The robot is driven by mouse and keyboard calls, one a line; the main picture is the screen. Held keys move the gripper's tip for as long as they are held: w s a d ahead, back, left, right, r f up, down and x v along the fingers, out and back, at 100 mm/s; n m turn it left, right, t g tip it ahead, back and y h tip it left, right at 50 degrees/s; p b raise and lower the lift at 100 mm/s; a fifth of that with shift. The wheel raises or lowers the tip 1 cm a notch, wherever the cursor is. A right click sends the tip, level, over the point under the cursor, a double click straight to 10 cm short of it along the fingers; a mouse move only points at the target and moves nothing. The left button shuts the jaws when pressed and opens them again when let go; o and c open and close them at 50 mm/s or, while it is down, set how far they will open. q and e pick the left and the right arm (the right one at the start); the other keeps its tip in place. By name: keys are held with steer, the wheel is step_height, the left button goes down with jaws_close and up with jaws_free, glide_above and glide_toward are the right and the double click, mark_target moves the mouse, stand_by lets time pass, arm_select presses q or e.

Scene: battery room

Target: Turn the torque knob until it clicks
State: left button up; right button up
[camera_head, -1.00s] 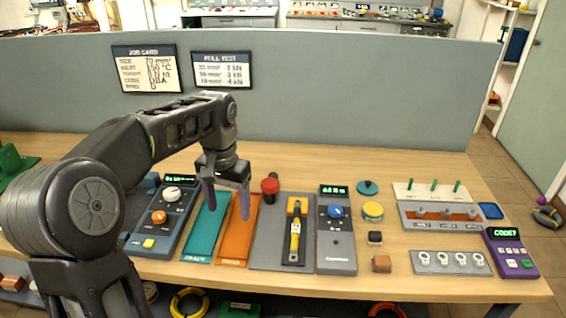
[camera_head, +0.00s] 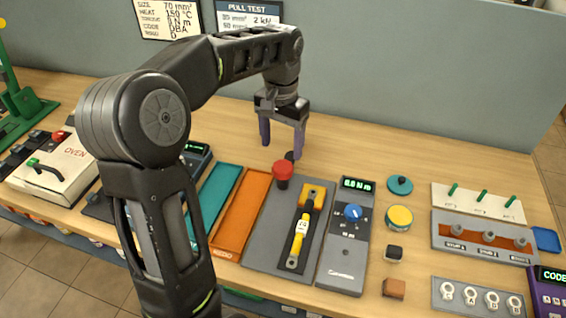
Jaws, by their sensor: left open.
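The blue torque knob (camera_head: 353,211) sits on the grey tester (camera_head: 346,250), whose green display (camera_head: 356,185) appears to read 0.0 N m. My left gripper (camera_head: 281,150) is open and empty, fingers pointing down. In the picture it is up and left of the knob, near the red mushroom button (camera_head: 283,170), and touches neither. My right gripper is not in view.
Teal (camera_head: 216,195) and orange (camera_head: 244,206) trays lie left of the plate. A yellow-topped round tin (camera_head: 399,218), a black block (camera_head: 393,253) and a brown block (camera_head: 394,288) stand right of the tester. A grey partition (camera_head: 420,75) closes the back; bare bench lies before it.

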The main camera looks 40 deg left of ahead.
mark_target(281, 168)
arm_select(q)
step_height(281, 168, down, 8)
steer(key=shift+r+p, duration=0.2)
steer(key=shift+p, duration=0.2)
jaws_close()
stand_by(0.7)
